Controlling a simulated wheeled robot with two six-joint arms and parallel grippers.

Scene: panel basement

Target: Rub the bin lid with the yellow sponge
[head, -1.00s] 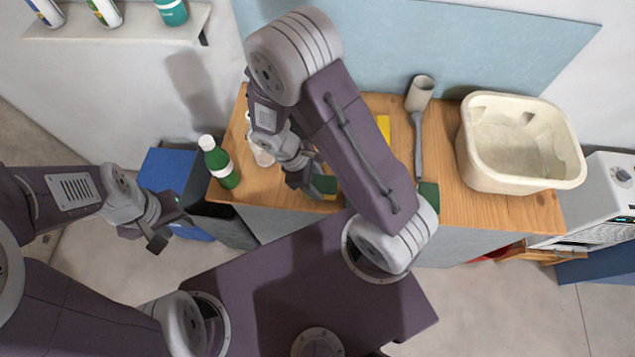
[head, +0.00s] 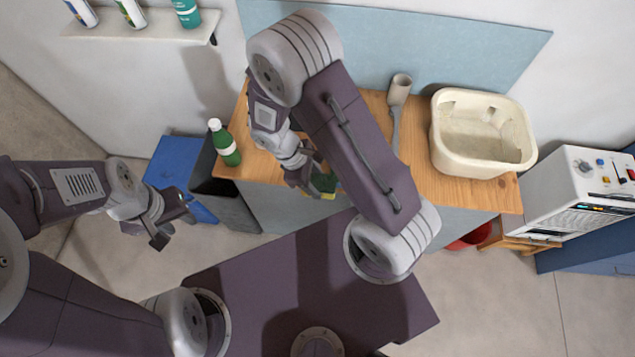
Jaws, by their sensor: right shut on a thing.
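My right gripper (head: 312,183) is shut on the yellow sponge (head: 326,184), which has a dark green side. It holds the sponge at the wooden bench's front edge in the picture; its height is hard to tell. My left gripper (head: 176,221) is open and empty, over the floor at left. I cannot tell which part is the bin lid. My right arm covers the middle of the bench.
The wooden bench (head: 450,188) holds a green bottle (head: 226,147) at its left corner, a grey long-handled tool (head: 399,90) and a cream tub (head: 483,160). A white machine (head: 580,195) stands at right. A shelf (head: 140,27) with bottles is at upper left. Floor is free at lower right.

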